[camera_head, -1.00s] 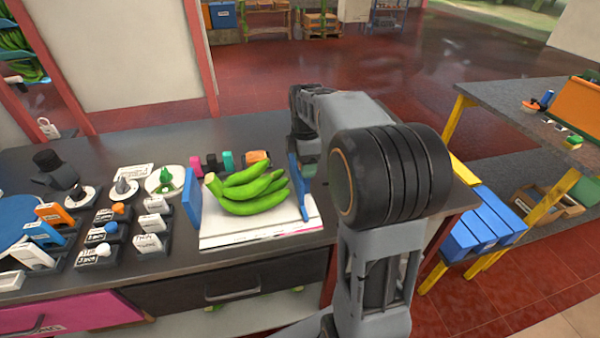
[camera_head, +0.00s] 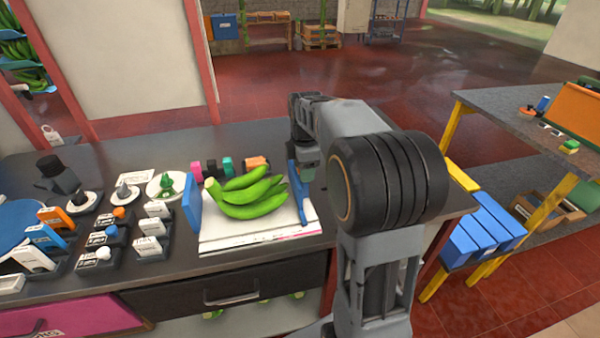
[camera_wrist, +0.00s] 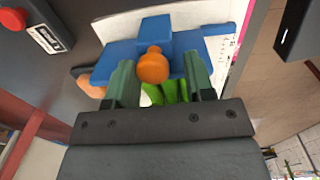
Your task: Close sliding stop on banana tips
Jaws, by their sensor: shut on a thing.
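A hand of green bananas (camera_head: 247,196) lies on a white board (camera_head: 225,238), tips to the right. A fixed-looking blue plate (camera_head: 192,208) stands at its left end. The blue sliding stop (camera_head: 298,195) stands upright at the right, close to the tips; I cannot tell whether it touches them. My gripper (camera_wrist: 158,72) is shut on the stop's orange knob (camera_wrist: 153,68) in the wrist view, where the stop (camera_wrist: 118,60) hides most of the bananas (camera_wrist: 166,92). In the head view my arm partly hides the gripper.
Labelled blocks and knobs (camera_head: 110,235) crowd the table's left side. Small coloured pieces (camera_head: 228,166) lie behind the bananas. The dark table (camera_head: 250,135) is clear at the back.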

